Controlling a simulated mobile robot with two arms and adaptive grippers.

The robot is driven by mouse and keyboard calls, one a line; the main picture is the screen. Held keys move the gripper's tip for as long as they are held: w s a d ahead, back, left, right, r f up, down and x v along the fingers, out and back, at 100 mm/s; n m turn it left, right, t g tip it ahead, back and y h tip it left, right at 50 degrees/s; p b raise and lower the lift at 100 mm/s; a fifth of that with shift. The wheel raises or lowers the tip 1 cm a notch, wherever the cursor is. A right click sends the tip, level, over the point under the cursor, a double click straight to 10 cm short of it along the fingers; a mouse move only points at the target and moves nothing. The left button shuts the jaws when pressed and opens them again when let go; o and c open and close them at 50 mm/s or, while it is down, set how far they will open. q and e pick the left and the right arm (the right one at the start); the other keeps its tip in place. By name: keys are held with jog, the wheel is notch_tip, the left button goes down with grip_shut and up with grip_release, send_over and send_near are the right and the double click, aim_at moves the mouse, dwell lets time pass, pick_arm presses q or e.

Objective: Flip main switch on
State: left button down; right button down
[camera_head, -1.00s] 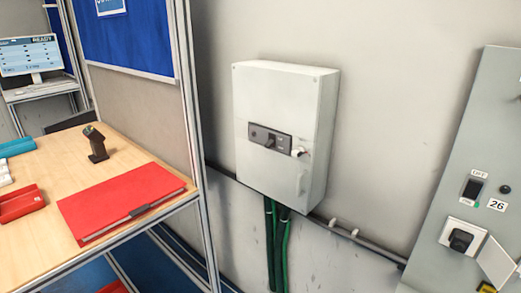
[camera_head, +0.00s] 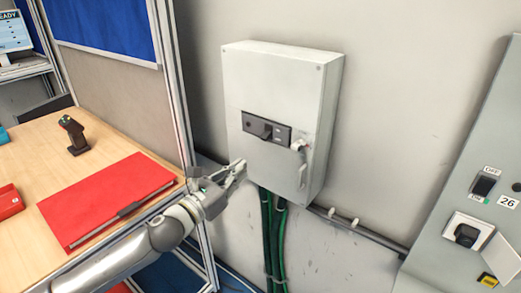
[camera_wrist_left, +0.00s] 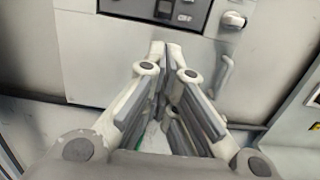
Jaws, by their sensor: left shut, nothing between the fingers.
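A light grey switch box (camera_head: 240,85) hangs on the wall. Its front has a black panel (camera_head: 283,134) with a dark switch lever (camera_head: 266,130), and a white knob (camera_head: 297,146) to the right of it. My left gripper (camera_head: 241,168) is shut and empty, in front of the box's lower part, below and left of the lever. In the left wrist view the gripper (camera_wrist_left: 165,47) points at the box front, just below the black panel (camera_wrist_left: 140,8), with the knob (camera_wrist_left: 233,19) at upper right. I cannot tell if the fingertips touch the box. My right gripper is not in view.
A wooden table (camera_head: 98,148) with a red folder (camera_head: 105,198) and a black handheld device (camera_head: 74,135) stands at left, beside a metal frame post. Green cables (camera_head: 272,235) run down under the box. A grey panel (camera_head: 440,215) with a switch and socket is at right.

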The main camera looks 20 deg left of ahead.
aim_at(269, 144)
pick_arm(q)
jog(key=p+x, duration=0.3)
jog(key=x, duration=0.7)
jog(key=shift+p, duration=0.3)
jog(key=shift+s+r, duration=0.1)
jog(key=shift+s, duration=0.05)
dwell(0.4)
